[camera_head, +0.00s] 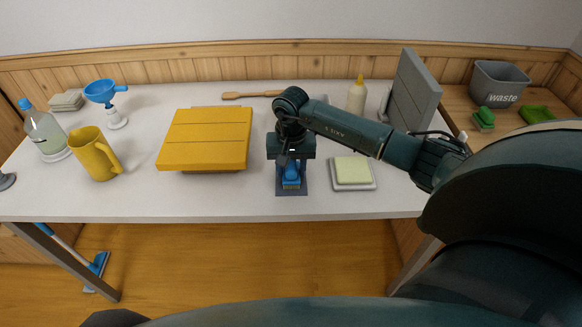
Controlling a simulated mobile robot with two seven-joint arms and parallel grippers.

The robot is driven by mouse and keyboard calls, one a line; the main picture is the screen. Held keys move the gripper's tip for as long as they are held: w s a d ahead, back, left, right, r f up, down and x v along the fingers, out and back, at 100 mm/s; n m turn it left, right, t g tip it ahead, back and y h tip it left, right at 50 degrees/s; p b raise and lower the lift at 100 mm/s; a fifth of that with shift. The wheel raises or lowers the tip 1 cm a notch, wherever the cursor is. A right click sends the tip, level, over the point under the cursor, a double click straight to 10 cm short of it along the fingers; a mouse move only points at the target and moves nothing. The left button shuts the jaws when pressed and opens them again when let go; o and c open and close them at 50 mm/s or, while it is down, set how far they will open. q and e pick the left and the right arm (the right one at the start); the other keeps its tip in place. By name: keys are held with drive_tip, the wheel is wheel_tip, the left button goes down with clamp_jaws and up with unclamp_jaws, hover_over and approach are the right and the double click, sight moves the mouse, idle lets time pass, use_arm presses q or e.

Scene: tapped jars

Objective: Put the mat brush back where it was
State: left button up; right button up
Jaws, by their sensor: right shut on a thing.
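A small blue brush (291,180) with a paler lower edge is at the front middle of the white table. It is at a dark blue-grey mat (282,191), which lies flat near the table's front edge. My right gripper (291,170) points down over the mat and is shut on the brush. The gripper body hides the brush's top and the back of the mat. I cannot tell whether the brush touches the mat. My left gripper is not in view.
A yellow slatted box (206,140) stands left of the mat. A pale green sponge on a tray (353,187) lies close on the right. A yellow jug (95,155), bottle (43,132) and blue funnel (103,90) stand left. A cream bottle (356,97) and grey panel (412,95) stand behind my arm.

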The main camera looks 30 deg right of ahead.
drive_tip(key=o, duration=0.9)
